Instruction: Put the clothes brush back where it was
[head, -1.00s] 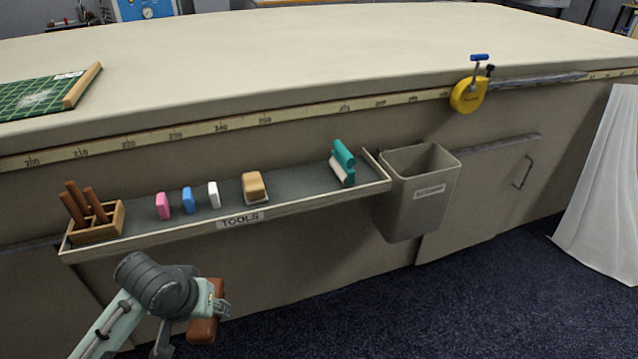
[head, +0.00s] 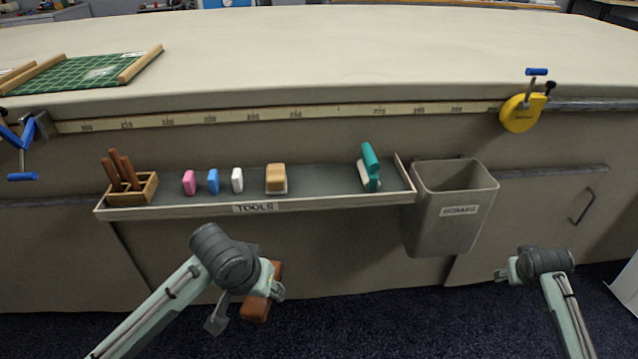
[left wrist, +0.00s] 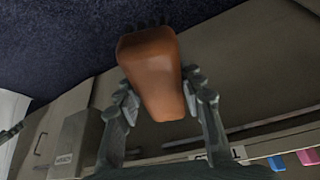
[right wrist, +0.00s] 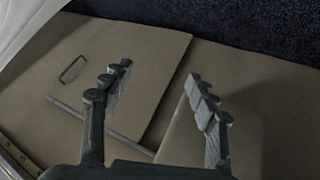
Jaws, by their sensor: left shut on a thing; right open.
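The clothes brush, with a reddish-brown back, is in my left gripper. The brush (head: 259,306) hangs in front of the table side, below the tool tray, in the head view. In the left wrist view the brush (left wrist: 154,75) lies between the two fingers. My left gripper (left wrist: 160,103) is shut on it. The tool tray (head: 330,203), labelled TOOLS, runs along the table's side above my left gripper (head: 268,288). My right gripper (right wrist: 157,85) is open and empty; in the head view it (head: 503,273) is below and right of the scraps bin.
The tray holds a wooden block with brown-handled tools (head: 131,190), pink (head: 189,182), blue (head: 213,181) and white (head: 237,180) pieces, a tan brush (head: 276,178) and a teal-handled brush (head: 370,166). Bare tray lies between the last two. A grey scraps bin (head: 445,235) hangs at right.

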